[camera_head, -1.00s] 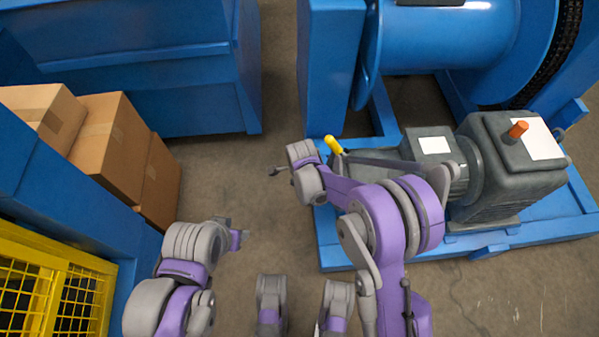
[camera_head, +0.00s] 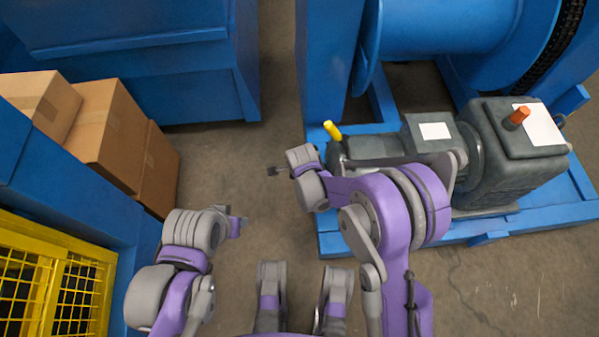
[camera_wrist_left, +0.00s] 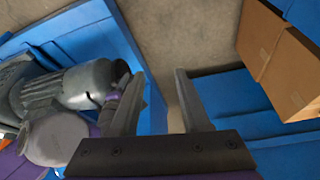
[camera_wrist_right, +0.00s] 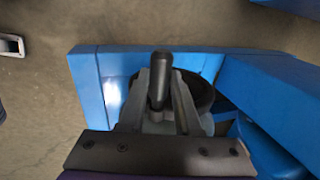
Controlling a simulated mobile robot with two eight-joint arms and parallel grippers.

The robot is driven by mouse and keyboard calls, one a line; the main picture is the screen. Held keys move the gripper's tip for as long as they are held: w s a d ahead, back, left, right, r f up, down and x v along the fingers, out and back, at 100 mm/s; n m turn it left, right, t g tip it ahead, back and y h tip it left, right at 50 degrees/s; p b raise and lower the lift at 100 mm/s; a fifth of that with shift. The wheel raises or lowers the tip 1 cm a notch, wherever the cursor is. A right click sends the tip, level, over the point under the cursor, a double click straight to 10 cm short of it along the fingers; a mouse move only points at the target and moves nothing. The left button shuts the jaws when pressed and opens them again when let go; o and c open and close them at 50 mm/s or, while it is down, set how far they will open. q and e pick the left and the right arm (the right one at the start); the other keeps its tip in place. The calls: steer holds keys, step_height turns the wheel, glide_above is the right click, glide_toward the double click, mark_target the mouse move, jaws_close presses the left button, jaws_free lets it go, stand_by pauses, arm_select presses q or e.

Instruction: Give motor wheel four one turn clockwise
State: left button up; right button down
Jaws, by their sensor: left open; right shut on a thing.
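The grey motor (camera_head: 385,148) lies on a blue base frame at right in the head view. Its left end is partly hidden by my right wrist. In the right wrist view my right gripper (camera_wrist_right: 160,78) is shut on a dark upright peg (camera_wrist_right: 161,62). A dark round wheel (camera_wrist_right: 203,92) shows behind the peg, partly hidden by the fingers. My left gripper (camera_head: 240,224) is open and empty, left of the motor in the head view. In the left wrist view its fingers (camera_wrist_left: 160,75) stand apart over floor, and the motor (camera_wrist_left: 85,84) shows at left.
A yellow handle (camera_head: 332,130) stands by the motor's left end. Cardboard boxes (camera_head: 108,125) and a yellow cage (camera_head: 75,290) stand at left. Floor (camera_head: 225,165) is clear between the boxes and the base frame.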

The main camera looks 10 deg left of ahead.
arm_select(q)
steer(key=shift+w, duration=0.15)
steer(key=shift+c, duration=1.1)
steer(key=shift+w+d+r, duration=0.1)
steer(key=shift+w+r, duration=0.15)
steer(key=shift+w, duration=0.1)
steer(key=shift+c, duration=1.2)
steer(key=w+m, duration=0.1)
steer(key=w, duration=0.1)
steer(key=w+r+m+g, duration=0.1)
steer(key=w, duration=0.2)
steer(key=w+d+r+m+h, duration=0.1)
steer(key=w, duration=0.1)
steer(key=shift+w+d+m+g, duration=0.1)
steer(key=shift+w+m+g, duration=0.15)
steer(key=shift+m+g, duration=0.15)
jaws_close()
steer(key=w+d+f+m+g+h, duration=0.15)
steer(key=w+f+m, duration=0.35)
steer(key=w, duration=0.5)
steer(key=w+d+f+m+g+h, duration=0.1)
steer(key=w+f+m+g+h, duration=0.25)
steer(key=w+m, duration=0.45)
steer(key=s+d+f+n+y, duration=0.1)
steer(key=d+f, duration=0.4)
steer(key=f, duration=0.7)
steer(key=shift+s+n+t, duration=0.25)
steer(key=shift+n+t, duration=0.15)
steer(key=shift+n, duration=0.1)
